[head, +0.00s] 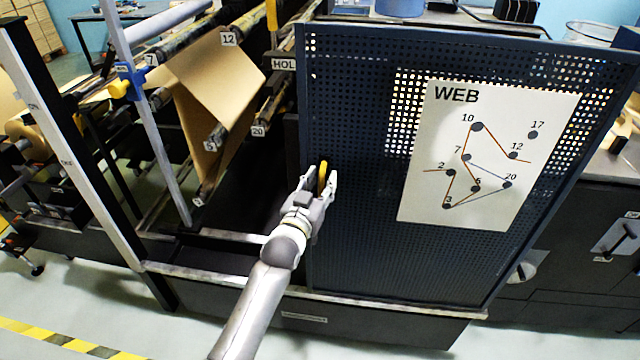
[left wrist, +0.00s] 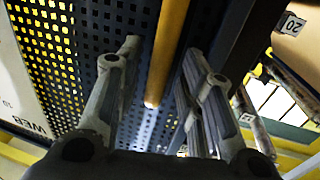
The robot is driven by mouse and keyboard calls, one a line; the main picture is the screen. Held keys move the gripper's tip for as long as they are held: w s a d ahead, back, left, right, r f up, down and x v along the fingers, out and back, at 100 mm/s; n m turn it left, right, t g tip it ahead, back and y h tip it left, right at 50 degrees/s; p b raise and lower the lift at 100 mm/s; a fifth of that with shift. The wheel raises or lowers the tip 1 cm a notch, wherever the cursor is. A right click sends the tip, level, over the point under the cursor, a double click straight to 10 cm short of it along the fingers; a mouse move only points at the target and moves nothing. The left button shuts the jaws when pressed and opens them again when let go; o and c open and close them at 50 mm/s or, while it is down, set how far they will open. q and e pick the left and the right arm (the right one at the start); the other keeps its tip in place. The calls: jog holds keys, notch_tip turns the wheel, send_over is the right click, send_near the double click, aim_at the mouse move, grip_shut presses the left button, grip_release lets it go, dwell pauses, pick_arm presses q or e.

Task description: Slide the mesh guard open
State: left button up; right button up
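The mesh guard (head: 352,120) is a dark blue perforated panel on the right half of the machine. Left of it, rollers and brown paper are uncovered. A yellow bar handle (head: 322,178) stands near its left edge. My left gripper (head: 320,182) is at this handle. In the left wrist view the handle (left wrist: 168,45) runs between the two spread fingers (left wrist: 160,62), with gaps on both sides, so the gripper is open around it. The mesh (left wrist: 60,45) lies behind the fingers. Whether a finger touches the mesh cannot be told. My right gripper is not in view.
A white WEB diagram sheet (head: 490,155) is fixed on the guard. Left of the guard are numbered rollers and a brown paper web (head: 215,85). A light upright post (head: 150,120) with a blue and yellow clamp (head: 130,82) stands further left.

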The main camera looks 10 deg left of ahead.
pick_arm(q)
jog(key=v, duration=1.2)
dwell(0.3)
jog(key=s+a+f+g+y+b, duration=0.1)
jog(key=s+f+g, duration=0.25)
jog(key=f, duration=0.95)
jog(key=s+a+f+g, duration=0.2)
jog(key=s+f, duration=0.3)
jog(key=f, duration=0.7)
jog(key=s+a+f+g+y+b, duration=0.1)
jog(key=s+f+g, duration=0.25)
jog(key=f, duration=0.95)
jog(key=s+a+f+g+y+b, duration=0.1)
jog(key=s+a+f+g, duration=0.15)
jog(key=s+f, duration=0.65)
jog(key=s+a+f+g, duration=0.1)
jog(key=s+a+f, duration=0.2)
jog(key=s+f, duration=0.65)
jog(key=s+a+f+g, duration=0.2)
jog(key=s, duration=0.7)
jog(key=s+a+f+g+y, duration=0.1)
jog(key=s+f+g, duration=0.1)
jog(key=s, duration=0.7)
jog(key=shift+s+a+b, duration=0.2)
jog(key=shift+a+b, duration=0.15)
jog(key=shift+b, duration=0.1)
